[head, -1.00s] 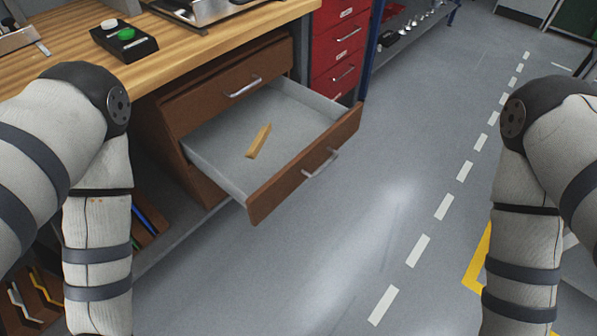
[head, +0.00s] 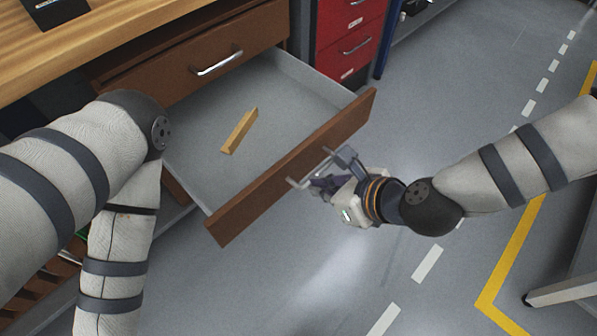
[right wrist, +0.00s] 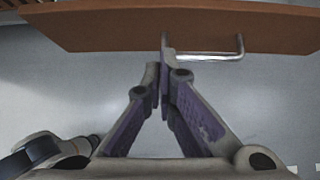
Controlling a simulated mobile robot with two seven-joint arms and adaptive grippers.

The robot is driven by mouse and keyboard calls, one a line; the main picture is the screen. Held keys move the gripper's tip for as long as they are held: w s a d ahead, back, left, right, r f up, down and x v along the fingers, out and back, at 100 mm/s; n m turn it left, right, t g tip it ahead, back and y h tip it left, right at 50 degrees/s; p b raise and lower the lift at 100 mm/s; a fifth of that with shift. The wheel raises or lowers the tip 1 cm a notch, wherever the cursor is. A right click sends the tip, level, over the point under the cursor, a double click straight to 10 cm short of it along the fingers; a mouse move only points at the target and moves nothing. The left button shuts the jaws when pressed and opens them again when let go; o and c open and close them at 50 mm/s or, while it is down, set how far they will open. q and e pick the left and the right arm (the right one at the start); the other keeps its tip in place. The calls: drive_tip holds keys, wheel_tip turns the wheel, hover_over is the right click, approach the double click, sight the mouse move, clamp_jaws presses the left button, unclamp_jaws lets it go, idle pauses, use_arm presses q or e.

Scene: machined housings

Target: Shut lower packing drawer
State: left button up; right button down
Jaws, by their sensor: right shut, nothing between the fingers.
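The lower packing drawer (head: 292,170) is pulled open under the workbench, its brown front standing out over the floor. A wooden block (head: 239,130) lies inside on the grey drawer bottom. My right gripper (head: 318,182) is at the drawer front's outer face, by the metal handle (head: 298,185). In the right wrist view its fingers (right wrist: 163,65) are shut and empty, with tips close to the left end of the handle (right wrist: 215,56). I cannot tell whether they touch it. My left arm shows at the left; its gripper is out of view.
The upper drawer (head: 200,72) above is shut, with its own metal handle. A red cabinet (head: 345,40) stands behind the open drawer. A wooden benchtop (head: 120,28) is at upper left.

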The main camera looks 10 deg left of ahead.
sight(284, 173)
use_arm(q)
drive_tip(key=shift+s+f, duration=0.1)
drive_tip(key=shift+f, duration=0.15)
use_arm(e)
drive_tip(key=shift+w+a+f, duration=0.4)
drive_tip(key=shift+w+a, duration=0.25)
drive_tip(key=shift+a, duration=0.2)
drive_tip(key=shift+w+a+f, duration=0.35)
drive_tip(key=shift+w+a, duration=0.25)
drive_tip(key=shift+a, duration=0.25)
drive_tip(key=shift+w+a+f, duration=0.4)
drive_tip(key=shift+w+a, duration=0.25)
drive_tip(key=shift+a, duration=0.2)
drive_tip(key=shift+a, duration=0.1)
